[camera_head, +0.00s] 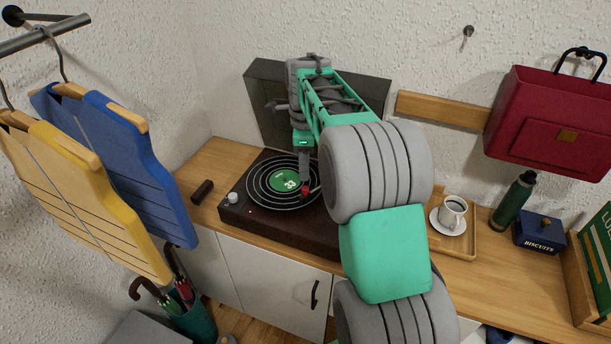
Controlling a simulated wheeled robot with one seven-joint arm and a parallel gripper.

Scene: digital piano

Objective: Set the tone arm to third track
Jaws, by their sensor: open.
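The turntable (240,219) is a dark brown box on the wooden cabinet top, with its lid raised behind it. A black record (257,193) with pale rings and a green label lies on it. My gripper (305,189) reaches down over the right part of the record, to the right of the label. A grey finger with a red tip shows there; the other finger is hard to make out. The gripper is open. Only a small thin part near the tip may be the tone arm; my arm hides most of the turntable's right side, and I cannot tell whether they touch.
A white knob (233,197) sits at the turntable's front left. A dark cylinder (202,192) lies left of it. To the right are a coffee cup (452,211) on a wooden tray, a green bottle (512,201) and a blue biscuit tin (540,235).

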